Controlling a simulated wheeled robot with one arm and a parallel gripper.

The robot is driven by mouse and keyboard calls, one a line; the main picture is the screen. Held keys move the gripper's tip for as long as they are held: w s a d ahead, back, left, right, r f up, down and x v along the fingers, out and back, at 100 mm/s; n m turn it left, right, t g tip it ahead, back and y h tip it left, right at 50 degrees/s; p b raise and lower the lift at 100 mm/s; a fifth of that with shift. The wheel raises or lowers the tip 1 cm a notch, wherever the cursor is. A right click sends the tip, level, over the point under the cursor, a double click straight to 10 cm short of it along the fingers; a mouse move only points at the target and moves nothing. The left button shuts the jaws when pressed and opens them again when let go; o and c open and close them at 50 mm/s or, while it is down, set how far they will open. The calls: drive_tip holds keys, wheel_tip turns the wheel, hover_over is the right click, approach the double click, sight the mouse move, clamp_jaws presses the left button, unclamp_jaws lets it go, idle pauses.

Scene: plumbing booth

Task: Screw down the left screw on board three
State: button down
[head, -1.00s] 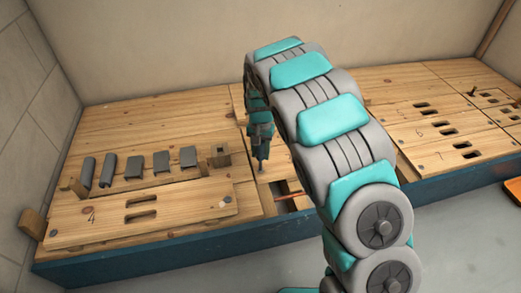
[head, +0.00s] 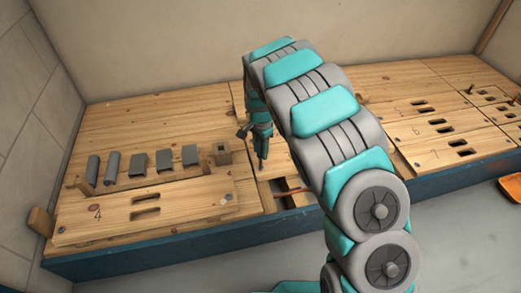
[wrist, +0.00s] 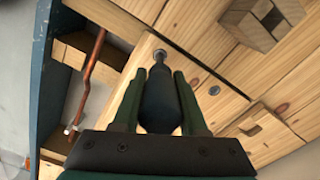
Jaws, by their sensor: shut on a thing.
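My gripper (wrist: 160,75) is shut on a dark screwdriver (wrist: 160,100), with a finger on each side of its bulbous handle. In the head view my gripper (head: 262,150) hangs downward over the boards, just right of the board marked 4 (head: 150,208). My arm hides most of the board below it, so no number three shows. The screw's height is too small to tell.
A copper pipe (wrist: 92,75) lies in the opening beside the board. A wooden block with a square hole (head: 222,153) and several grey pieces (head: 138,164) stand at left. More boards (head: 440,130) lie right of my arm. An orange tray (head: 511,190) is at far right.

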drive_tip(key=shift+r+p, duration=1)
drive_tip(key=shift+r, duration=2.8)
